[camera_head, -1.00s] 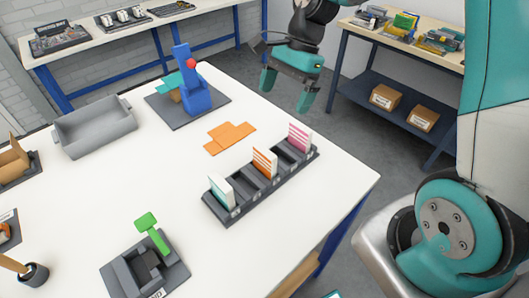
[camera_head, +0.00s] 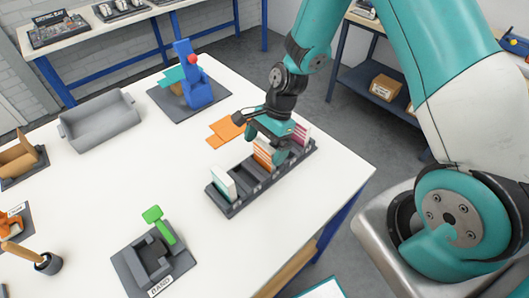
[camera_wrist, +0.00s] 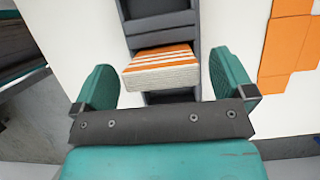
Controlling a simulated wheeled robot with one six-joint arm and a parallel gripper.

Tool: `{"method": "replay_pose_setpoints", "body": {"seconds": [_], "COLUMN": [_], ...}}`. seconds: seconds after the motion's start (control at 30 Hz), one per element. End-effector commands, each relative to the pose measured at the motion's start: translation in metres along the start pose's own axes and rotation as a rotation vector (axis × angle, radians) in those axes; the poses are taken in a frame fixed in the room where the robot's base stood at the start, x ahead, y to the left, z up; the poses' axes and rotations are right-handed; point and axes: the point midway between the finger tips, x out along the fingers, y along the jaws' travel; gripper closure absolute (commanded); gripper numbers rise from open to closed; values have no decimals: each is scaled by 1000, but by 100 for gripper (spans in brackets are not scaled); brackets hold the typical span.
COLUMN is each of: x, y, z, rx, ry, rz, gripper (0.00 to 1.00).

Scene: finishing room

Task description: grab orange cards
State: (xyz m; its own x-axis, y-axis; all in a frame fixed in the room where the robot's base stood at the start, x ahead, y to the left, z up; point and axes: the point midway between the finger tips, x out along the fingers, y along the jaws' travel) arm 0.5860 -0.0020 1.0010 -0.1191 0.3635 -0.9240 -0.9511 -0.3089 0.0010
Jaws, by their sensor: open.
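The orange cards (camera_head: 264,152) stand as an orange and white striped stack in a slot of the dark card rack (camera_head: 240,203). In the wrist view the orange card stack (camera_wrist: 162,66) lies between the two teal fingers of my gripper (camera_wrist: 162,84), with a gap on each side. My gripper (camera_head: 264,140) is open above the rack at the orange cards and partly hides them in the head view. A white and teal card stack (camera_head: 223,184) stands in the near left slot. A pink card stack (camera_head: 301,134) stands at the far right end, partly behind my gripper.
Flat orange pieces (camera_head: 224,131) lie on the white table beyond the rack. A blue device (camera_head: 194,85) on a dark base, a grey tray (camera_head: 98,120) and a fixture with a green lever (camera_head: 159,225) stand around. The table's middle left is clear.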

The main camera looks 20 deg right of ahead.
Motion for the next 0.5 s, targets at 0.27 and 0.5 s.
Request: {"method": "replay_pose_setpoints", "body": {"seconds": [0.27,0.5], "x": [21,21], "y": [0,0], "z": [0,0], "rx": [-1,-1], "ry": [0,0], "rz": [-1,-1], "gripper": [0,18]}}
